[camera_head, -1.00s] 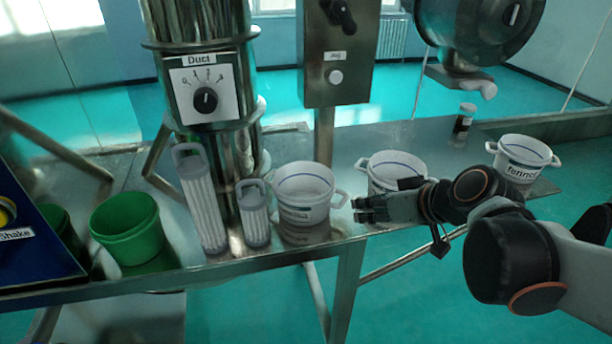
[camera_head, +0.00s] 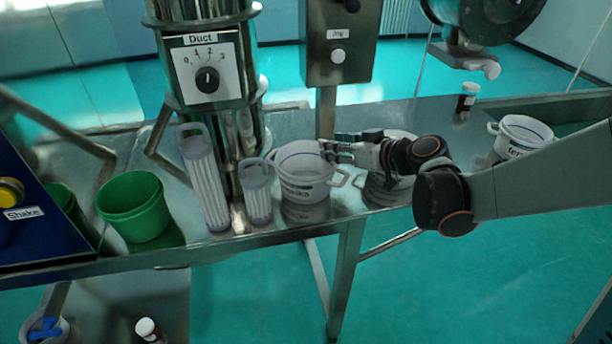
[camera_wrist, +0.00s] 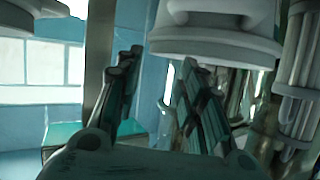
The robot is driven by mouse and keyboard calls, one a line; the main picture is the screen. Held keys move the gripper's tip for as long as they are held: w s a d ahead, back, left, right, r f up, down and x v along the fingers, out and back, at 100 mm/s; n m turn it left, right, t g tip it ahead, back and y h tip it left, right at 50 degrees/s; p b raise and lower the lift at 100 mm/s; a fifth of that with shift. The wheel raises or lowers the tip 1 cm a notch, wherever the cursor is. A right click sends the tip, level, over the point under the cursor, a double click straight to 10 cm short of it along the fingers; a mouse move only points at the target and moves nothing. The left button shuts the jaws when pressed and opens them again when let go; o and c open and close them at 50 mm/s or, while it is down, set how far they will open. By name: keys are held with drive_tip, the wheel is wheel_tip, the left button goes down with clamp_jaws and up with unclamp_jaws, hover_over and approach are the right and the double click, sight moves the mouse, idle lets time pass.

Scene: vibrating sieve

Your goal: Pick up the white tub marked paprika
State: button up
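A white tub (camera_head: 305,188) with two side handles stands at the middle of the steel bench. A second white tub (camera_head: 385,190) is partly hidden behind my arm.
A tub marked fennel (camera_head: 522,137) stands at the right, near a small brown bottle (camera_head: 467,98). Two ribbed grey cylinders (camera_head: 205,185) stand left of the middle tub. A green bucket (camera_head: 140,215) is farther left. A steel post with a button box (camera_head: 340,50) rises behind.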

sight(316, 146)
drive_tip(key=shift+w+a+f, duration=0.3)
drive_tip(key=shift+w+a, duration=0.15)
drive_tip(key=shift+a, duration=0.05)
drive_tip(key=w+a+f+b, duration=0.2)
drive_tip(key=shift+w+a+f, duration=0.15)
drive_tip(key=shift+w+f, duration=0.15)
drive_tip(key=shift+w, duration=0.1)
drive_tip(key=shift+w+a+f+b, duration=0.1)
drive_tip(key=shift+w+a+b, duration=0.25)
drive_tip(key=shift+c, duration=0.2)
clamp_jaws()
